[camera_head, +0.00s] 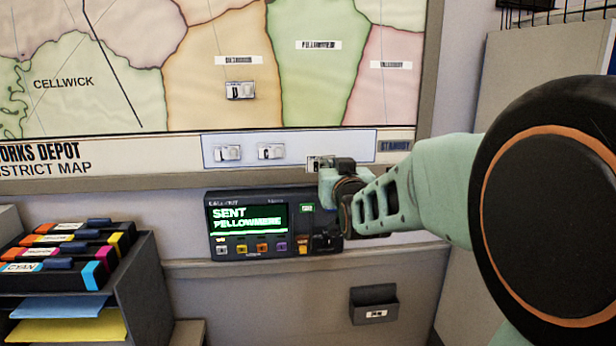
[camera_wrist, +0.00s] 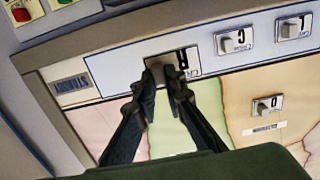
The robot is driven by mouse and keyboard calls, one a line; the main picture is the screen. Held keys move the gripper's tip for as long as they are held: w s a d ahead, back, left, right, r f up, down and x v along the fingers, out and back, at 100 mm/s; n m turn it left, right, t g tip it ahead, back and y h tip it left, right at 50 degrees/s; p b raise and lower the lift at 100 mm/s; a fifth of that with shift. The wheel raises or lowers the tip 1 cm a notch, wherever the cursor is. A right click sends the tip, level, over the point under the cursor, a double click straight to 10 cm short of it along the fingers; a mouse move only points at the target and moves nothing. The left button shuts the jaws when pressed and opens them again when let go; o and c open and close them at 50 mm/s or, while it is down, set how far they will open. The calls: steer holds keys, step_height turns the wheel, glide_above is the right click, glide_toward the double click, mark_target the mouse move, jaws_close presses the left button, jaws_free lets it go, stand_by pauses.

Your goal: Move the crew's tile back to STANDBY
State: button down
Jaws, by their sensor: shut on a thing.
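My gripper (camera_wrist: 165,82) is shut on a white lettered tile (camera_wrist: 187,62), at the pale strip beside the STANDBY label (camera_wrist: 71,85). In the head view my gripper (camera_head: 326,168) hides most of this tile (camera_head: 314,162), which overlaps the lower edge of the pale strip (camera_head: 340,143). Its letter looks like R, upside down in the wrist view. I cannot tell whether the tile touches the board. The STANDBY label (camera_head: 396,145) is right of the strip in the head view.
Two other tiles, (camera_head: 228,153) and (camera_head: 271,152), sit on the strip's left half. A D tile (camera_head: 240,90) is on the orange district. Below, a call-out unit (camera_head: 262,222) reads "SENT" and a blurred name. Cartridges (camera_head: 60,262) stand on a shelf at left.

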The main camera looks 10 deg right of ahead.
steer(key=shift+w+a+r, duration=0.1)
steer(key=shift+w+r, duration=0.2)
steer(key=shift+r, duration=0.15)
steer(key=shift+w+r+p, duration=0.1)
steer(key=shift+w+p, duration=0.4)
steer(key=w+p, duration=0.1)
steer(key=w, duration=0.1)
steer(key=w+p, duration=0.1)
steer(key=w, duration=0.2)
steer(key=shift+w+f, duration=0.2)
steer(key=shift+w, duration=0.15)
steer(key=shift+w+r, duration=0.1)
steer(key=shift+w, duration=0.55)
steer(key=shift+b, duration=0.6)
steer(key=shift+w+a, duration=0.1)
steer(key=shift+w, duration=0.2)
steer(key=c, duration=1.9)
jaws_free()
steer(key=shift+s, duration=0.1)
